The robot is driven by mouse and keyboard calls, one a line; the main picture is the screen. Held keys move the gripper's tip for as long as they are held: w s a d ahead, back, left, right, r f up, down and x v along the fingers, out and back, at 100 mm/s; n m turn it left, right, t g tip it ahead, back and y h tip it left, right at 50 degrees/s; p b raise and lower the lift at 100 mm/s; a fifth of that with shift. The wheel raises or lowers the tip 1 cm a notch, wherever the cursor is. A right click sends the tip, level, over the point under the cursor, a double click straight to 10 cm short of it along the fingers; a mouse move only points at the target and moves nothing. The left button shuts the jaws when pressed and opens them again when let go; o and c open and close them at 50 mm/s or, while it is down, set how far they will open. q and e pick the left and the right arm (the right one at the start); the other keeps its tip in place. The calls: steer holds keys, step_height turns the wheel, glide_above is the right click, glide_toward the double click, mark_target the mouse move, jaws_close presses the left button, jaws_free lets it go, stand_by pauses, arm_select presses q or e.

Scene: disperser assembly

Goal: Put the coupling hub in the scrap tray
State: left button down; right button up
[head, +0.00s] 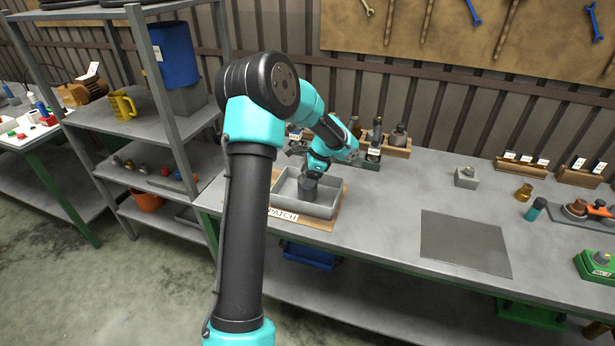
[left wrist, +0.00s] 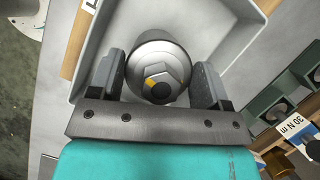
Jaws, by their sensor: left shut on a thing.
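My left gripper (head: 311,178) points down into a grey open tray (head: 318,211) on the bench. It is shut on a grey metal cylindrical part (head: 306,188). In the left wrist view, the part (left wrist: 163,52) sits between the two fingers of my left gripper (left wrist: 157,78). Its end shows a hexagon, a dark round centre and a small yellow mark. I cannot tell for sure that it is the coupling hub, or whether it touches the tray floor. My right gripper is out of view.
A flat grey plate (head: 465,243) lies at the bench's middle right. Wooden holders with parts (head: 396,146) stand behind the tray. A grey block with a knob (head: 466,178) and a brass part (head: 524,192) stand further right. Bench between tray and plate is clear.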

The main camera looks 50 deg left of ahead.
arm_select(q)
steer(key=shift+c, duration=0.3)
jaws_free()
steer(key=shift+f, duration=0.1)
steer(key=v, duration=1.2)
stand_by(0.4)
